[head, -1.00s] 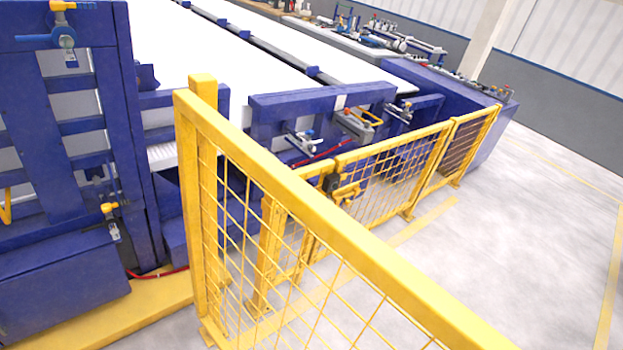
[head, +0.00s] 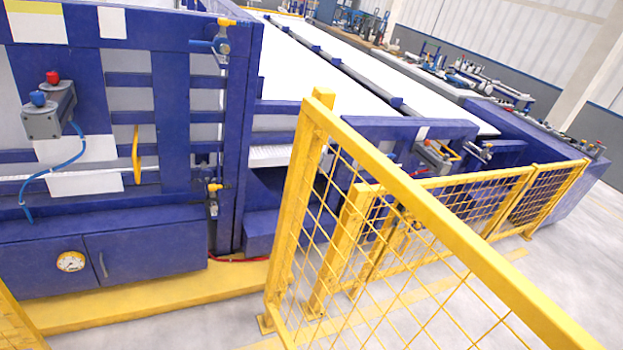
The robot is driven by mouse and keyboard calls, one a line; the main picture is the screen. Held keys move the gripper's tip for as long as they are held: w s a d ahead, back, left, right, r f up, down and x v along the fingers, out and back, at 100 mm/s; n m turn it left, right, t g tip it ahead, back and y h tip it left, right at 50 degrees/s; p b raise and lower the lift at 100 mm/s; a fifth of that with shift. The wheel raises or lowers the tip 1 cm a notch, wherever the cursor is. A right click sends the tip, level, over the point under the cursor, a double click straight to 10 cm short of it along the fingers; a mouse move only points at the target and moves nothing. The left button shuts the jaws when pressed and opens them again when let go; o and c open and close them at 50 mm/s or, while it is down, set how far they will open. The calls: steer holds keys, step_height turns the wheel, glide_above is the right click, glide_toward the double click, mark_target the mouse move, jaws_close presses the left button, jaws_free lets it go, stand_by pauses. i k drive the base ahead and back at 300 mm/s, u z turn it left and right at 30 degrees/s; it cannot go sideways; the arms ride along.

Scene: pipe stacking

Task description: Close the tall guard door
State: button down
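My gripper is not in view. A tall yellow mesh guard panel (head: 440,225) stands in the right foreground and slants from its post (head: 300,190) toward the bottom right corner. At left, a tall blue barred frame (head: 172,100) on the machine carries an upright yellow handle (head: 136,155). I cannot tell which of these is the tall guard door, or whether a door stands open. Behind the mesh panel, a lower yellow mesh fence (head: 480,190) runs to the right; its near part is partly hidden by the panel.
A blue cabinet (head: 150,248) with a round gauge stands low at left above a yellow floor plinth (head: 140,305). A box with red and blue buttons (head: 50,110) hangs above it. Another yellow mesh piece (head: 12,325) shows at the bottom left corner. Grey floor (head: 190,335) is clear between.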

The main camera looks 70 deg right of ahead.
mark_target(558, 331)
steer(key=u, duration=0.45)
steer(key=k, duration=1.9)
steer(key=z, duration=1.3)
